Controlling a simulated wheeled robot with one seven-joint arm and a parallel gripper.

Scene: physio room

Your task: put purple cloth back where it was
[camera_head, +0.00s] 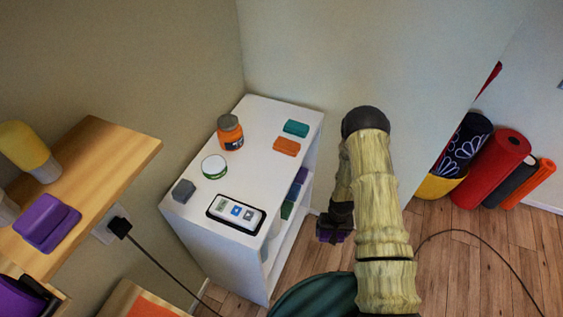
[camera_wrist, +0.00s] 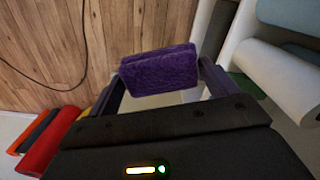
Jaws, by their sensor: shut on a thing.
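A folded purple cloth (camera_wrist: 160,72) is held between the two fingers of my gripper (camera_wrist: 162,82) in the wrist view. In the head view my gripper (camera_head: 336,229) hangs low, just right of the white shelf unit (camera_head: 190,233), with a bit of the purple cloth (camera_head: 333,237) showing; my arm hides part of it. Teal (camera_head: 296,128) and orange (camera_head: 287,146) folded cloths lie on the unit's top. Several folded cloths (camera_head: 294,193) sit in its open side.
The unit's top also bears an orange jar (camera_head: 230,134), a round tin (camera_head: 215,167), a grey block (camera_head: 183,190) and a white device (camera_head: 236,214). Rolled mats (camera_head: 493,165) stand at the right. A cable (camera_head: 500,262) crosses the wooden floor.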

